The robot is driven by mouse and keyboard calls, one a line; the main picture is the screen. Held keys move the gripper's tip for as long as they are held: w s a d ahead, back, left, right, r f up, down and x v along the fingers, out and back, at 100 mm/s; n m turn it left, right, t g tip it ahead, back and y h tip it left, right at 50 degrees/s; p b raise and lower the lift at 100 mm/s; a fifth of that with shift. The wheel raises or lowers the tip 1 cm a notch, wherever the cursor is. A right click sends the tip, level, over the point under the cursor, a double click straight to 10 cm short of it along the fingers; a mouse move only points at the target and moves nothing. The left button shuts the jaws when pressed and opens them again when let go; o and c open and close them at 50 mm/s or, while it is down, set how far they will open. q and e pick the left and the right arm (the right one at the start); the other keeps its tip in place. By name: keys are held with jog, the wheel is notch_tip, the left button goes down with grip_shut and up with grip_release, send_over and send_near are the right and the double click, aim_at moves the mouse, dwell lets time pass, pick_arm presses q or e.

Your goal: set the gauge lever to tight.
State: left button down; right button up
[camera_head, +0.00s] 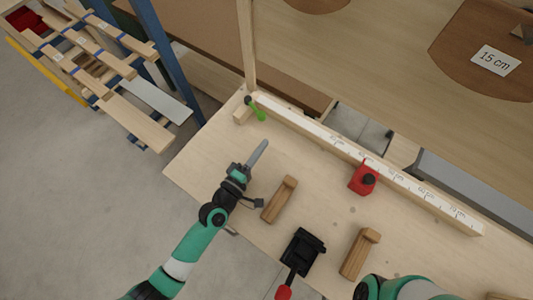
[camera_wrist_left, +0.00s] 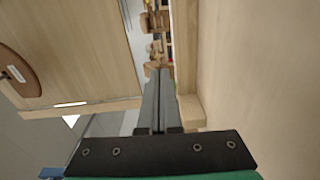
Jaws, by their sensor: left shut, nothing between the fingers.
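A small green lever (camera_head: 256,108) with a dark end sits at the far left end of the white measuring rail (camera_head: 320,133), on the wooden bench. I take it for the gauge lever. A red block with a dark knob (camera_head: 363,178) sits along the rail farther right. My left gripper (camera_head: 263,146) is shut and empty above the bench, nearer me than the lever and apart from it. Its closed fingers also show in the left wrist view (camera_wrist_left: 159,85). The lever cannot be made out in the wrist view. My right gripper is out of view.
Two wooden blocks (camera_head: 279,199) (camera_head: 360,254) stand on the bench (camera_head: 205,165). A wooden post (camera_head: 247,45) rises behind the lever. A brown piece labelled 15 cm (camera_head: 465,45) lies at the back right.

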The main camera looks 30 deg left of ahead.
pick_arm(q)
jog(key=s+d+p, duration=0.2)
jog(key=d, duration=0.1)
jog(key=shift+s+d+r, duration=0.15)
jog(key=shift+d, duration=0.15)
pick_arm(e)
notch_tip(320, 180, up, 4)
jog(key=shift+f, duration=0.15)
